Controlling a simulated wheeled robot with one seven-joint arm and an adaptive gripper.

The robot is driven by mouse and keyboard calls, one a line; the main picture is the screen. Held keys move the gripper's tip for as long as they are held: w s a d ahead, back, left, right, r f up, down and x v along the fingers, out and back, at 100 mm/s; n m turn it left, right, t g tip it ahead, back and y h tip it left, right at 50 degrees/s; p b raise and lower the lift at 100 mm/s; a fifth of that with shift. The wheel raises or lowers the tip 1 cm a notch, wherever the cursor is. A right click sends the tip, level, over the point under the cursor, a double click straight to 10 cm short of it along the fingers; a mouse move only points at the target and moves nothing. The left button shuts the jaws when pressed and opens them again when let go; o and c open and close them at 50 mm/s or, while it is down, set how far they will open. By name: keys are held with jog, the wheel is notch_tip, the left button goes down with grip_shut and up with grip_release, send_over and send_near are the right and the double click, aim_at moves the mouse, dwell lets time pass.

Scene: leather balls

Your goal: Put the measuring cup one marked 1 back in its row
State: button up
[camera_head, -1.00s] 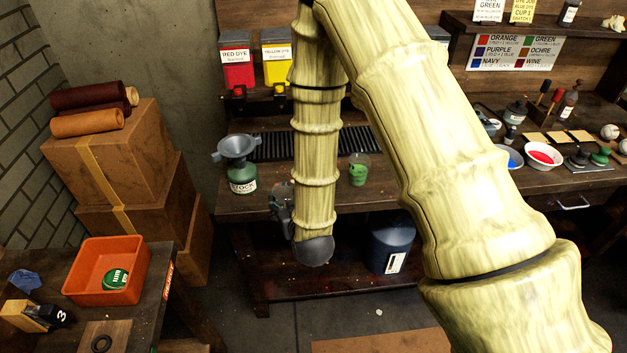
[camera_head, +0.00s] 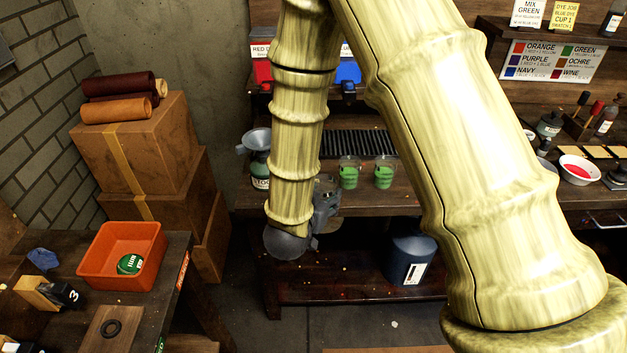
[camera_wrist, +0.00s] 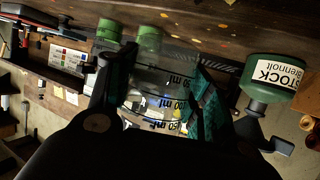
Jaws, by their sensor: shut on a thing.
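In the head view my gripper (camera_head: 326,200) is at the bench's front edge, partly behind my arm. Two cups with green contents, a left one (camera_head: 348,176) and a right one (camera_head: 383,176), stand side by side on the bench just right of it. They also show in the wrist view, the nearer-centre one (camera_wrist: 149,38) beside the other (camera_wrist: 109,30).
A green stock bottle with a funnel (camera_head: 259,165) stands on the bench left of my gripper. A dark ribbed rack (camera_head: 358,143) lies behind the green cups. A blue container (camera_head: 411,260) is on the lower shelf. An orange bin (camera_head: 122,257) sits on the left table.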

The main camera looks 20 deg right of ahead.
jog(key=w+p, duration=0.1)
jog(key=w, duration=0.3)
jog(key=w+d+p, duration=0.1)
jog(key=w, duration=0.4)
jog(key=w+d+f+p, duration=0.1)
jog(key=w+p, duration=0.1)
jog(key=w, duration=0.3)
jog(key=shift+w+f, duration=0.1)
jog(key=shift+w+f+p, duration=0.1)
jog(key=shift+f+p, duration=0.7)
jog(key=shift+f, duration=1.05)
jog(key=shift+f, duration=0.2)
jog(key=o, duration=1.1)
jog(key=shift+r, duration=0.2)
jog(key=b+v, duration=0.3)
jog(key=v, duration=0.7)
jog(key=shift+s+a+b, duration=0.15)
jog(key=shift+s+b, duration=0.1)
jog(key=shift+b, duration=0.15)
jog(key=shift+v, duration=0.75)
